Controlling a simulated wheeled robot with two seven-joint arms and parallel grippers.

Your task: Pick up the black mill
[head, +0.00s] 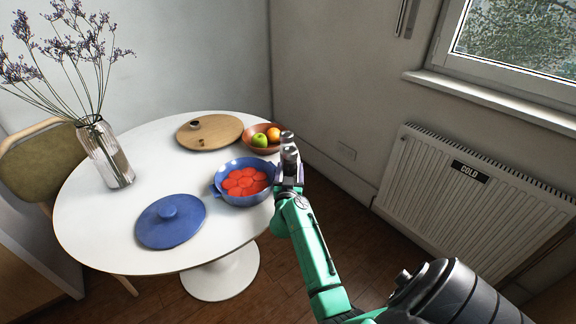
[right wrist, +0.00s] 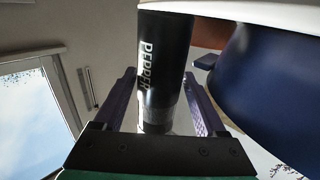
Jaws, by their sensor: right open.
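The black mill (right wrist: 165,62), with "PEPPER" in pale letters along its side, stands between the two fingers of my right gripper (right wrist: 160,108) in the right wrist view. The fingers are open, with a gap visible at the mill's right side. In the head view the mill (head: 289,143) shows at the table's right edge, partly hidden by my right gripper (head: 288,175). The lower part of the mill is hard to make out there. My left gripper is not in view.
A blue pot (head: 243,196) with red slices is close at the left of my right gripper. A fruit bowl (head: 250,149), wooden board (head: 209,143), blue lid (head: 171,222) and glass vase (head: 104,155) share the white table (head: 90,225). A radiator (head: 470,205) is at right.

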